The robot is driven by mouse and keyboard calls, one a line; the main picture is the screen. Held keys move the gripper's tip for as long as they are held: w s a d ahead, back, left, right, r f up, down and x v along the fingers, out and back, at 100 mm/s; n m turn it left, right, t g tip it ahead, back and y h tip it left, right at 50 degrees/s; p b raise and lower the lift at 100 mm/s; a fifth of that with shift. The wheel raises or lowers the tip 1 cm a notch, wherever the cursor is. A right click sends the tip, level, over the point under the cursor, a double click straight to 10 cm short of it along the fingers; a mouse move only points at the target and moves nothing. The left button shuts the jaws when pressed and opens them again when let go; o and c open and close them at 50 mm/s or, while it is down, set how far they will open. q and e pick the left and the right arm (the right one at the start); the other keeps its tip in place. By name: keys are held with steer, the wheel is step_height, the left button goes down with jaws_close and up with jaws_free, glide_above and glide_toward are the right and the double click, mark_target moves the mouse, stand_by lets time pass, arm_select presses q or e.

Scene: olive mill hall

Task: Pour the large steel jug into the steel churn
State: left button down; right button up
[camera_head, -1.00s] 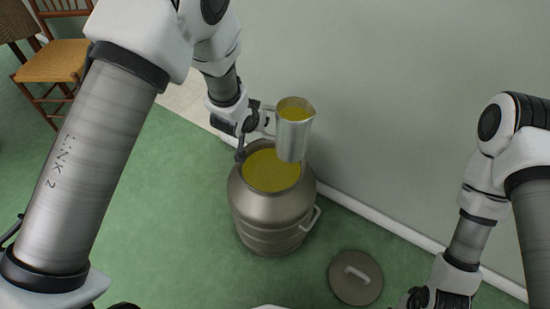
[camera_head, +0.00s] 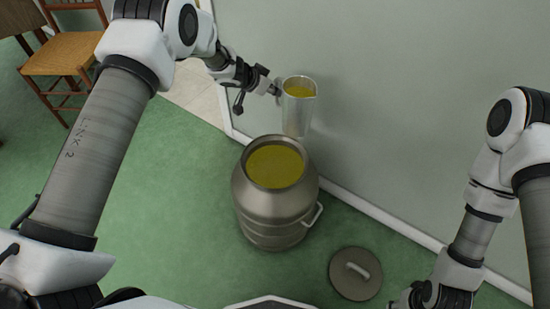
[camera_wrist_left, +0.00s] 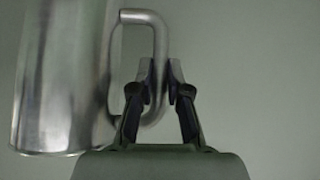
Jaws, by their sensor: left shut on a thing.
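The large steel jug (camera_head: 298,115) is upright with yellow-green liquid showing inside it. My left gripper (camera_head: 275,90) is shut on its handle and holds it off the floor, beyond the churn's far rim in the head view. The left wrist view shows the jug's side (camera_wrist_left: 60,85) at the left and the gripper fingers (camera_wrist_left: 160,85) on either side of the handle. The steel churn (camera_head: 272,208) stands open on the floor, with yellow-green liquid in its mouth. My right gripper (camera_head: 425,298) is at the bottom right, partly cut off; its fingers are unclear.
A round lid with a handle (camera_head: 356,273) lies on the green floor right of the churn. A pale wall (camera_head: 400,120) rises close behind the jug and churn. A wooden chair (camera_head: 62,55) stands at the upper left. The floor left of the churn is clear.

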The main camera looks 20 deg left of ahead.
arm_select(q)
steer(key=a+f+m, duration=0.1)
steer(key=a+f, duration=0.1)
steer(key=a, duration=0.5)
steer(key=w+a+f+m+g+h+p, duration=0.1)
steer(key=a+f, duration=0.2)
steer(key=a, duration=0.4)
steer(key=shift+f, duration=0.25)
steer(key=shift+d+r, duration=0.1)
steer(key=shift+r, duration=0.05)
